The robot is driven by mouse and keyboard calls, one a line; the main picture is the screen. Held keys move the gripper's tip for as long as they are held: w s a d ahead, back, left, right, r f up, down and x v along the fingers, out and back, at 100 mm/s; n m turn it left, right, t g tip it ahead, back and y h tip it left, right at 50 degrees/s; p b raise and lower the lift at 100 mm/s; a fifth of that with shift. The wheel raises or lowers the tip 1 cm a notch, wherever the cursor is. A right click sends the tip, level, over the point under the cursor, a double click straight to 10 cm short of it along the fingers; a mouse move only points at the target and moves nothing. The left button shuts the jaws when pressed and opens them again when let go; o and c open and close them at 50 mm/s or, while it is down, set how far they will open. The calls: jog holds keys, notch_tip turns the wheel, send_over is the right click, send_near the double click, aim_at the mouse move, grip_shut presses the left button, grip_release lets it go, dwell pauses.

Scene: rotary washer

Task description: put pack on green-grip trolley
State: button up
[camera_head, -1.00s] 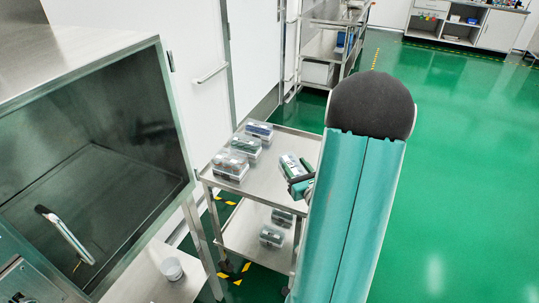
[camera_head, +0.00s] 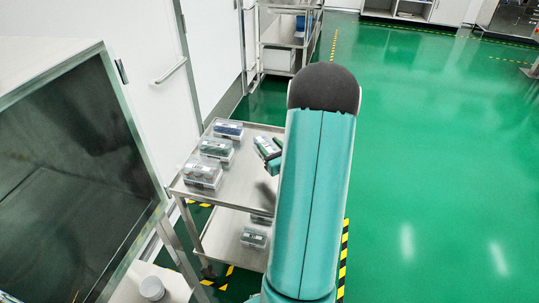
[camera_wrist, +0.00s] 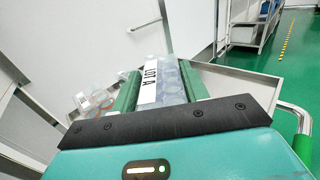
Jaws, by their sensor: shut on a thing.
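My gripper (camera_head: 272,160) is shut on a clear pack (camera_head: 265,147) above the right part of the steel trolley's top (camera_head: 240,190). A dark shadow lies on the top below them. In the wrist view, the pack (camera_wrist: 172,75) shows a white "LOT A" label between the two green fingers of my gripper (camera_wrist: 160,82). A green grip (camera_wrist: 300,118) shows on the trolley's handle at the right of the wrist view. My arm hides the trolley's right side in the head view.
Several packs stand along the left of the trolley top, one blue (camera_head: 228,129), one green (camera_head: 215,148), one brownish (camera_head: 202,174). Another pack (camera_head: 253,238) is on the lower shelf. A washer chamber (camera_head: 70,170) stands left; green floor (camera_head: 430,150) is clear right.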

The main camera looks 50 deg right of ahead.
jog(key=w+d+f, duration=0.1)
jog(key=f, duration=0.1)
jog(key=d+f, duration=0.2)
jog(key=w+d+f, duration=0.1)
jog(key=d+f, duration=0.1)
jog(key=shift+w, duration=0.3)
jog(key=shift+w+d+f, duration=0.1)
jog(key=shift+d+f, duration=0.05)
jog(key=shift+f, duration=1.55)
jog(key=shift+f, duration=0.1)
jog(key=o, duration=1)
jog(key=shift+o, duration=0.2)
jog(key=v, duration=1.2)
